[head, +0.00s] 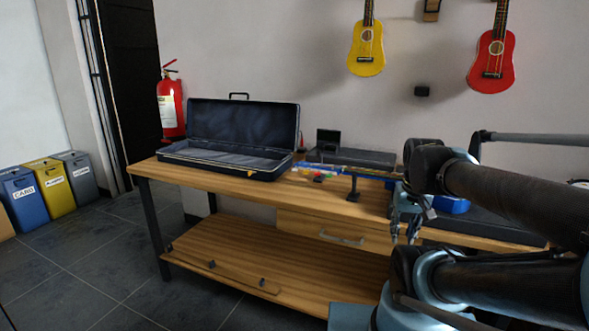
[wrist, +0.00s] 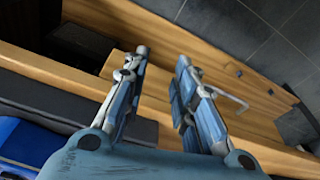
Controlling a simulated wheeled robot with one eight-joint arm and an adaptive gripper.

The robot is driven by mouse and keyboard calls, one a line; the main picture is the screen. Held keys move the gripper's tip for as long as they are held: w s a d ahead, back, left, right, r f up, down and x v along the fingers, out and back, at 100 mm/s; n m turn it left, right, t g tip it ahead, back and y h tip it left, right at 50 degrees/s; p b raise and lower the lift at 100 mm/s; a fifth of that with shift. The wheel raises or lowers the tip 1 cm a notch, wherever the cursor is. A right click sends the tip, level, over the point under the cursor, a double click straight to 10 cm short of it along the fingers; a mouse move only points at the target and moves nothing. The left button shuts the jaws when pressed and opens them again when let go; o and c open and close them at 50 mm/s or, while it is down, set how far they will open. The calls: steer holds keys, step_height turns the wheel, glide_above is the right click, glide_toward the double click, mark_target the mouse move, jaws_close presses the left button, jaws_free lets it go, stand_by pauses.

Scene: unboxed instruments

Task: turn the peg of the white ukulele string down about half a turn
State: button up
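A yellow ukulele (head: 366,50) and a red ukulele (head: 491,62) hang on the wall, their necks cut off by the top of the head view. No white ukulele and no tuning pegs can be made out. My gripper (head: 404,238) is in front of the bench at the right. In the wrist view my gripper (wrist: 162,57) is open, its two fingers apart with nothing between them. It points toward the bench edge and the drawer front, clear of both ukuleles.
An open black case (head: 222,171) stands on the left of the wooden bench (head: 215,186). Small coloured items and a dark stand (head: 353,186) are mid-bench. A blue object (head: 453,205) lies by my arm. A fire extinguisher (head: 170,108) and bins (head: 54,185) are left.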

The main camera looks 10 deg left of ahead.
steer(key=w+a+r, duration=0.5)
steer(key=w+r, duration=0.3)
steer(key=r, duration=0.2)
step_height(320, 180, up, 16)
steer(key=m+g, duration=0.2)
steer(key=m, duration=0.1)
glide_above(295, 170)
steer(key=f, duration=1.7)
steer(key=shift+w+a, duration=0.15)
steer(key=shift+w, duration=0.05)
jaws_close()
